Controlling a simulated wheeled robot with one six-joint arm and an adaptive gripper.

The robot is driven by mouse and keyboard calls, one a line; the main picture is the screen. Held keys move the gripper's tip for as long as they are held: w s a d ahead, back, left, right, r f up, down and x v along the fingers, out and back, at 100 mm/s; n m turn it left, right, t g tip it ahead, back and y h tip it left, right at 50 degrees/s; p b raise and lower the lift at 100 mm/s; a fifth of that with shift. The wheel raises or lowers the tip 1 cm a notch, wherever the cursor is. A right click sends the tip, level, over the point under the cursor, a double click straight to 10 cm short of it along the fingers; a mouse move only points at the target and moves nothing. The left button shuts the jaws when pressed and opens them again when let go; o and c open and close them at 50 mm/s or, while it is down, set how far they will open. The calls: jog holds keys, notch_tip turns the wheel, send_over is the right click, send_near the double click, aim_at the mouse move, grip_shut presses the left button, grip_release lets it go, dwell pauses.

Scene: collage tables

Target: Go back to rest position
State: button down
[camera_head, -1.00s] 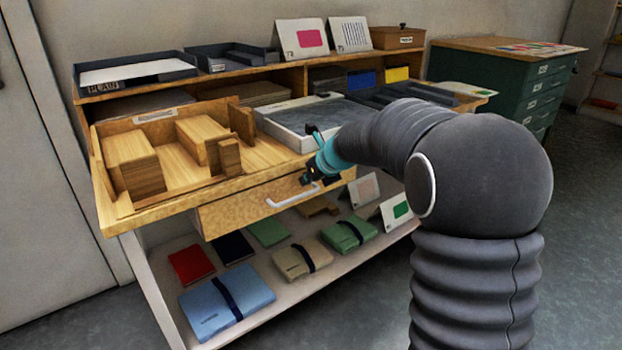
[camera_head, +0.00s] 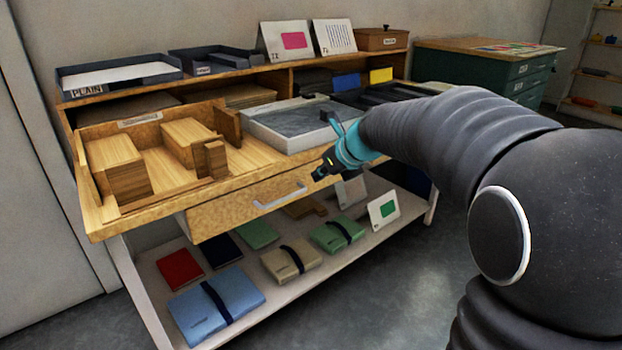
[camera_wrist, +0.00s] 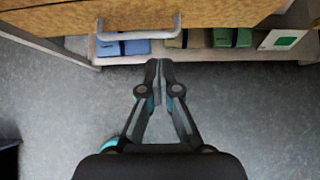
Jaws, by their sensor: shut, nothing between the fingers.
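My gripper (camera_head: 322,172) is at the front of the wooden collage table, just right of the drawer handle (camera_head: 280,198) in the head view. In the wrist view the two fingers of my gripper (camera_wrist: 159,64) meet at the tips, shut and empty. The wrist view shows the handle (camera_wrist: 138,32) ahead of the fingertips, with a gap between them. The drawer (camera_head: 240,208) sticks out a little under the table top. Bare grey floor lies under the gripper in the wrist view.
The lower shelf holds a blue folder (camera_head: 215,302), a red book (camera_head: 180,269) and several bundles. A wooden tray with blocks (camera_head: 117,168) and a grey tray (camera_head: 290,127) are on top. Grey floor (camera_head: 410,270) in front is clear.

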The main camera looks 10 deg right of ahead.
jog(key=s+d+f+n+h, duration=0.1)
jog(key=s+n, duration=0.9)
jog(key=s, duration=0.1)
jog(key=s+d+f+n+g+h, duration=0.1)
jog(key=s+d+f+n+h, duration=0.1)
jog(key=s+n, duration=0.7)
jog(key=s+d+f+n+g+h, duration=0.1)
jog(key=s+d+f+n, duration=0.1)
jog(key=s+n, duration=0.8)
jog(key=s, duration=0.3)
jog(key=shift+s+f+n+h, duration=0.25)
jog(key=shift+n+h, duration=0.05)
jog(key=shift+h, duration=0.1)
jog(key=shift+w, duration=0.1)
